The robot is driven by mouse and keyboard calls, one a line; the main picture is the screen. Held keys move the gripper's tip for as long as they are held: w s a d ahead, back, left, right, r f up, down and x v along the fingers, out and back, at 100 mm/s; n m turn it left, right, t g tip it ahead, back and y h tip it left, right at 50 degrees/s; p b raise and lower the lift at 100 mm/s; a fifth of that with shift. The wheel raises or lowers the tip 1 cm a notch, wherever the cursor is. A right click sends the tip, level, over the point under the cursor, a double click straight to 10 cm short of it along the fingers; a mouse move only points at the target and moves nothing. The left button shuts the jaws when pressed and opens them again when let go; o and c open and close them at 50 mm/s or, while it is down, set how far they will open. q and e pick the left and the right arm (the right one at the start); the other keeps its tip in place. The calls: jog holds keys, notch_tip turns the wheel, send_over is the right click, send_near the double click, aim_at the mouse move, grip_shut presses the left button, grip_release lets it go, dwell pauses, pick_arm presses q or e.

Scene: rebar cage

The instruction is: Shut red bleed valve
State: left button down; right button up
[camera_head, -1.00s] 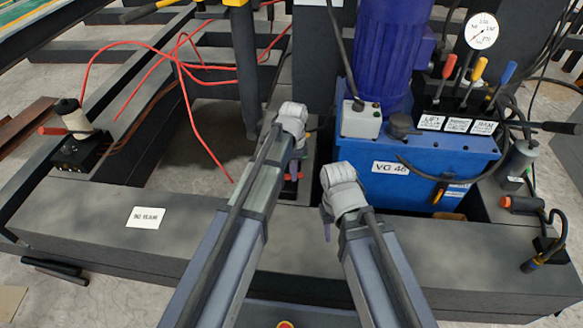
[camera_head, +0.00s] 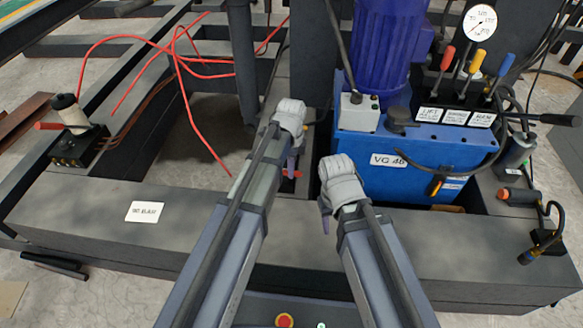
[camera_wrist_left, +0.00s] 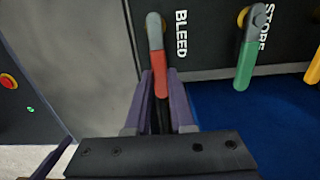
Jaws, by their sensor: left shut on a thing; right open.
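The red bleed valve lever (camera_wrist_left: 159,82) shows in the left wrist view beside the word BLEED. It has a grey upper part and a red grip, and points down the picture from its pivot. My left gripper (camera_wrist_left: 162,98) is shut on it, with a purple finger on each side of the red grip. In the head view my left gripper (camera_head: 291,163) is low beside the blue tank, and a bit of red shows next to it; my wrist hides most of the valve. My right gripper (camera_head: 325,207) is open and empty, above the dark beam.
A green lever (camera_wrist_left: 244,65) hangs right of the red one on the dark panel. The blue tank (camera_head: 420,160) stands right of my left gripper. A labelled dark beam (camera_head: 90,222) runs across the front. Red hoses (camera_head: 180,65) lie at the left.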

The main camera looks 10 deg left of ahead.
pick_arm(q)
jog(key=c, duration=0.8)
grip_release()
jog(key=shift+o, duration=0.2)
jog(key=shift+r, duration=0.1)
pick_arm(e)
jog(key=shift+r, duration=0.15)
pick_arm(q)
notch_tip(320, 180, up, 8)
jog(key=p, duration=0.8)
pick_arm(e)
notch_tip(320, 180, up, 8)
jog(key=shift+f, duration=0.2)
pick_arm(q)
jog(key=shift+f, duration=0.2)
jog(key=shift+s, duration=0.1)
